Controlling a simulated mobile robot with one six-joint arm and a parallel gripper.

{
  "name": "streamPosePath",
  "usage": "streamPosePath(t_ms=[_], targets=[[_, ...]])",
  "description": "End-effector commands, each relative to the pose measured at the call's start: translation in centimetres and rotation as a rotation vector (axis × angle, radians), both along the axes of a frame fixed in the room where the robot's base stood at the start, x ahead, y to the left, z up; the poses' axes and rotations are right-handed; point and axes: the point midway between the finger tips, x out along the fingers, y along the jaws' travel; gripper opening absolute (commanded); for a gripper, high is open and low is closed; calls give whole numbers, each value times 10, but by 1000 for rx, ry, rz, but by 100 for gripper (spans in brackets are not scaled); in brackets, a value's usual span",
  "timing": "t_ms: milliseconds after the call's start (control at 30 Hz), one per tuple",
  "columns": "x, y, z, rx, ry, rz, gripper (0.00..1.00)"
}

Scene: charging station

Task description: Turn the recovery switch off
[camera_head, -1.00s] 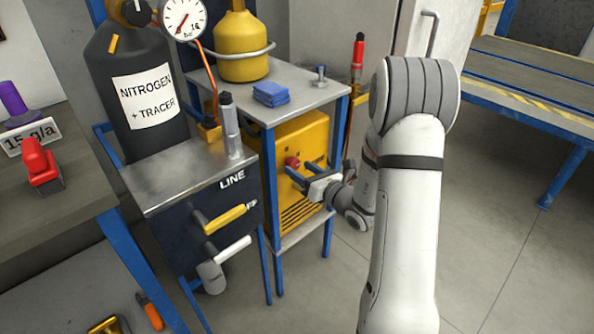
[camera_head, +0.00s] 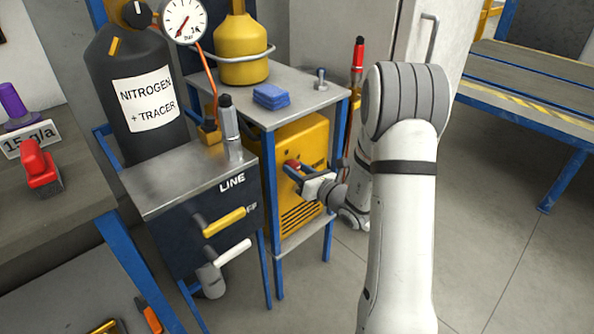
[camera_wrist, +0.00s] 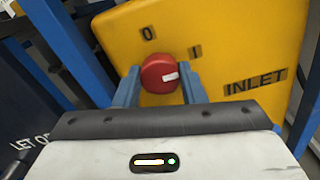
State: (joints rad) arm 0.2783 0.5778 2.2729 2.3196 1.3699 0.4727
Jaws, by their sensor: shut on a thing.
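The recovery switch is a round red knob (camera_wrist: 159,72) with a white mark on its right side. It sits on the front of a yellow unit (camera_wrist: 225,35). A "0" label (camera_wrist: 148,32) is above the knob and an "I" label (camera_wrist: 194,51) is to its upper right. My gripper (camera_wrist: 157,84) is shut on the knob, with one finger on each side of it. In the head view my gripper (camera_head: 297,170) reaches in from the right and partly hides the knob (camera_head: 290,166).
The yellow unit stands on a shelf under a grey-topped stand with blue legs (camera_head: 272,230). A blue cloth stack (camera_head: 270,96) and a yellow bottle (camera_head: 241,50) are on top. A dark LINE panel (camera_head: 180,235) with yellow and white levers is to the left. Floor on the right is clear.

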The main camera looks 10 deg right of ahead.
Motion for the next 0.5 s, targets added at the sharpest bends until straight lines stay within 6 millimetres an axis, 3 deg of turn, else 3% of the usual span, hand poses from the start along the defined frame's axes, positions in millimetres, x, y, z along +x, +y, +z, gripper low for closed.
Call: streamPosePath(t_ms=[500], targets=[[0,0,-3,-109,-64,0,14]])
